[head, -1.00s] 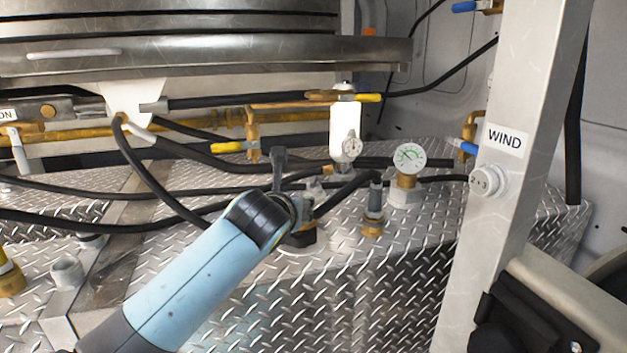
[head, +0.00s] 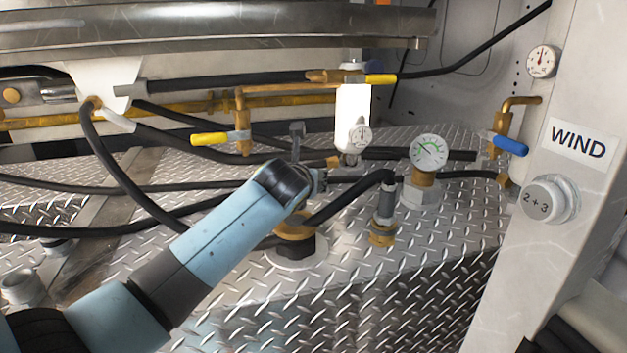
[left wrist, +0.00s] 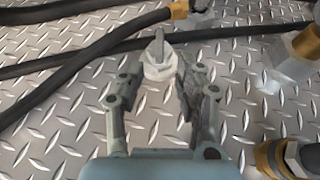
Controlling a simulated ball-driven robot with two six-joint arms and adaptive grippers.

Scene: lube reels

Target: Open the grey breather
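The grey breather (head: 297,136) stands upright on the diamond-plate tank top in the head view, just behind my left gripper. Its lower part is hidden there by my arm. In the left wrist view the breather (left wrist: 158,62) shows a pale round base with an upright flat handle. My left gripper (left wrist: 157,80) is open, with one finger on each side of the line to the breather. The breather appears just beyond the fingertips; contact cannot be told. In the head view my left gripper (head: 318,181) is mostly hidden behind its own wrist. My right gripper is not in view.
Black hoses (head: 130,187) run across the plate. A pressure gauge (head: 428,152) and a brass hose fitting (head: 383,232) stand to the right. Yellow-handled (head: 210,139) and blue-handled (head: 510,146) valves are nearby. A grey post with a WIND label (head: 578,141) bounds the right.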

